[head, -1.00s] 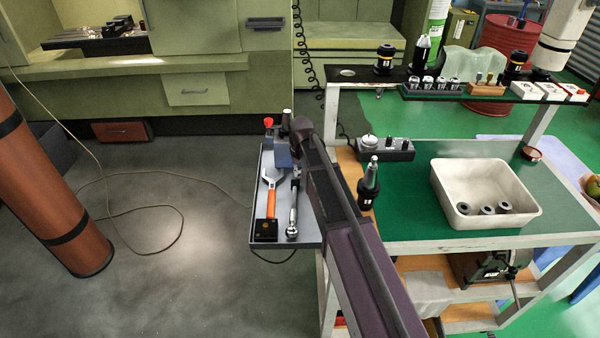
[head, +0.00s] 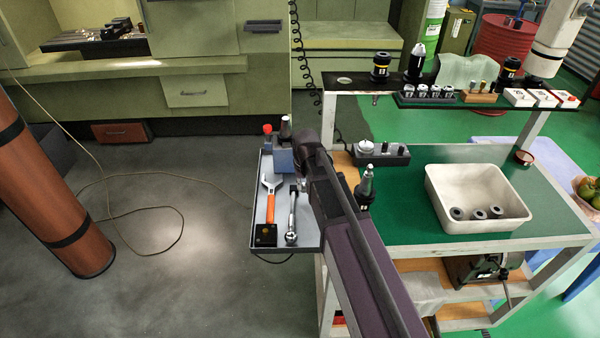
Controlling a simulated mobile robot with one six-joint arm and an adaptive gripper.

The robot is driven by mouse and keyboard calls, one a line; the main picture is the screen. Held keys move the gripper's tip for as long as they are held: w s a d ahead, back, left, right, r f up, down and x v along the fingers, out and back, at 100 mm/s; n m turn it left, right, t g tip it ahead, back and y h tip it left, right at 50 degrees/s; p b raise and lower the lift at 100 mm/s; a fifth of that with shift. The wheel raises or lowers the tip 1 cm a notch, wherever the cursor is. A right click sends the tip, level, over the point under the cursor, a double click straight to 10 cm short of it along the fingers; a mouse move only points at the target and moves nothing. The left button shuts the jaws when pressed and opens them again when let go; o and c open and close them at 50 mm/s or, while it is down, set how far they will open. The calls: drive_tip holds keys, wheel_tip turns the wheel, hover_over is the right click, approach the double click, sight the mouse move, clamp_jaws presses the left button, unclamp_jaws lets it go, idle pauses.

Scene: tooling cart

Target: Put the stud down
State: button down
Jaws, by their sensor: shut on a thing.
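My arm crosses the middle of the head view, and its dark far end lies over the right side of the grey side tray (head: 313,245). My gripper is hidden behind my arm, so its fingers and anything between them do not show. I cannot pick out a stud in its hold. A tool holder (head: 365,187) with a silver taper stands upright at the left edge of the green mat (head: 400,222), just right of my arm. A wooden block (head: 480,98) with several small upright pieces sits on the upper shelf; I cannot tell what they are.
The tray holds an orange-handled wrench (head: 271,200), a ratchet (head: 292,218), a black box (head: 265,235) and a blue-grey block (head: 283,160). A white bin (head: 478,178) with several dark rings stands on the mat. A knobbed grey box (head: 382,153) sits behind. The mat's front left is bare.

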drive_tip(key=s, duration=0.2)
drive_tip(key=s+d, duration=0.1)
drive_tip(key=s, duration=0.4)
drive_tip(key=shift+s+d+r+p, duration=0.15)
drive_tip(key=shift+s+r+p, duration=0.15)
drive_tip(key=shift+s+r, duration=0.05)
idle(0.4)
